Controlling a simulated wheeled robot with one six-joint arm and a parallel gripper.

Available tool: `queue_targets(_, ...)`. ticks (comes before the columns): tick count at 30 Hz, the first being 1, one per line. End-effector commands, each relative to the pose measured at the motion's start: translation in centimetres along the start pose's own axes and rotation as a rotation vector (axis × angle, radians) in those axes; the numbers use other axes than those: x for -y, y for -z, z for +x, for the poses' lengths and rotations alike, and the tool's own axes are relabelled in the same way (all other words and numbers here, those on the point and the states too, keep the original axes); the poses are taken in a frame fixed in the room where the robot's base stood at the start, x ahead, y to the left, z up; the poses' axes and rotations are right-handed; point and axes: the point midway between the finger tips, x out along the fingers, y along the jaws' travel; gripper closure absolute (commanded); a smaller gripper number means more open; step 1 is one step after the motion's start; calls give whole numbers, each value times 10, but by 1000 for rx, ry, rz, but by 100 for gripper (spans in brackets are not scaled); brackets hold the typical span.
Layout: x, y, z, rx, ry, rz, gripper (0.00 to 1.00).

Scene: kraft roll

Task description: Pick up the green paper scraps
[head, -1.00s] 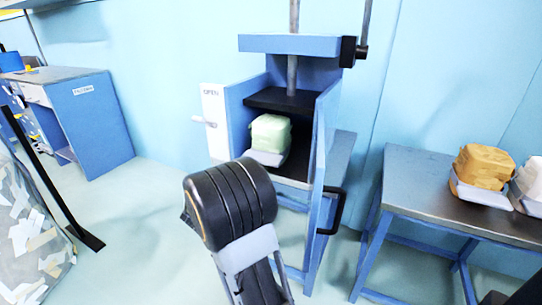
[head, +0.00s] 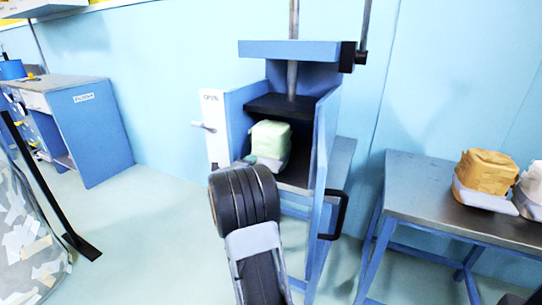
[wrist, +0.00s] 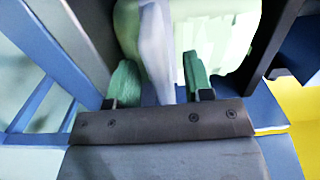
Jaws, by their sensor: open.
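The green paper scraps (head: 270,140) are a pale green block-shaped bundle inside the blue press, under its black plate. They sit on a pale grey tray (head: 275,164). The wrist view shows the bundle (wrist: 222,35) close ahead, filling the upper middle. My gripper (wrist: 160,80) is open, with its two green fingers apart. A pale upright strip, seemingly the tray's lip or handle, stands between the fingers; I cannot tell whether they touch it. In the head view, my dark wrist hides most of the gripper at the press opening.
The blue press (head: 290,46) has a side panel with a lever at left and an open door (head: 325,170) with a black handle at right. A table (head: 425,190) at right holds an orange bundle (head: 485,170) and a white one. A workbench (head: 90,125) stands at left.

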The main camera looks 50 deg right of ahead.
Motion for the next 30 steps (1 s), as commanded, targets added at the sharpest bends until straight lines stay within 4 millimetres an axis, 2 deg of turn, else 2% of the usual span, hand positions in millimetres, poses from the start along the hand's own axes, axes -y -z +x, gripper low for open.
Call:
queue_targets(3, 0, 0, 8, 0, -1, 0, 53)
queue_targets(11, 0, 0, 9, 1, -1, 0, 53)
queue_targets(25, 0, 0, 9, 1, -1, 0, 98)
queue_targets(30, 1, 0, 9, 1, 1, 1, 100)
